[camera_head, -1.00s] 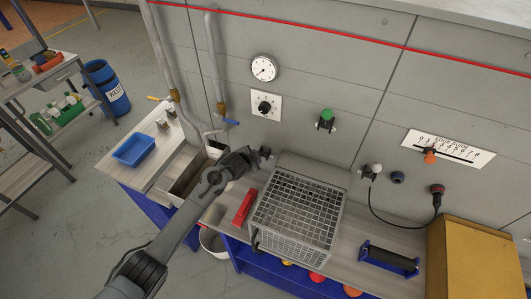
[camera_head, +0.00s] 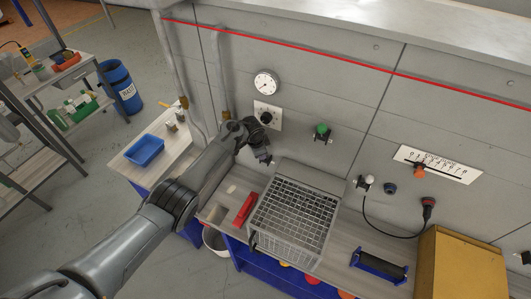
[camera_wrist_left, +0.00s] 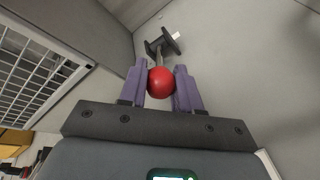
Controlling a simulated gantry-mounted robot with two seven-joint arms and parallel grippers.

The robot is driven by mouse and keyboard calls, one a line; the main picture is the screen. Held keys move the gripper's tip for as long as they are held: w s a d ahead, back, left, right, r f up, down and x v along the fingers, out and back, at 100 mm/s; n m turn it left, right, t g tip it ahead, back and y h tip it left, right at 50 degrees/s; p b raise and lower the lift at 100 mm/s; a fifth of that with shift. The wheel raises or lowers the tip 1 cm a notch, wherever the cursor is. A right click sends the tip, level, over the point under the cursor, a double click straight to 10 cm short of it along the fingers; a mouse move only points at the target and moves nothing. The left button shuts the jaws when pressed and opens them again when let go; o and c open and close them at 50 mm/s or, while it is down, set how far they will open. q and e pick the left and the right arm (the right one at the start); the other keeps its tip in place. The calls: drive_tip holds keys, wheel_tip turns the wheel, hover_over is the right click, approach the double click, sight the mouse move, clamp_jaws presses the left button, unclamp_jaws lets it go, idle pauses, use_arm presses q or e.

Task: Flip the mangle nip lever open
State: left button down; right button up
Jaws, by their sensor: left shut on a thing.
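The lever has a red ball knob (camera_wrist_left: 161,83) on a short stem, which runs to a dark bracket (camera_wrist_left: 163,42) on the grey wall in the left wrist view. My left gripper (camera_wrist_left: 161,88) has its two purple fingers on either side of the ball and is shut on it. In the head view my left gripper (camera_head: 261,152) is at the wall, below the black dial and left of the wire basket. The gripper hides the knob there. My right gripper is not in view.
The wire basket (camera_head: 292,215) stands on the bench just right of my gripper, with a red block (camera_head: 245,209) beside it. A dial on a white plate (camera_head: 267,116) and a green button (camera_head: 322,130) are on the wall close by. A blue tray (camera_head: 145,151) lies left.

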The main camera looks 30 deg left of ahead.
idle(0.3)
use_arm(q)
drive_tip(key=c, duration=0.8)
unclamp_jaws()
drive_tip(key=shift+s+r, duration=0.1)
drive_tip(key=shift+r, duration=0.4)
drive_tip(key=shift+p+v, duration=1.1)
drive_tip(key=shift+v, duration=3.8)
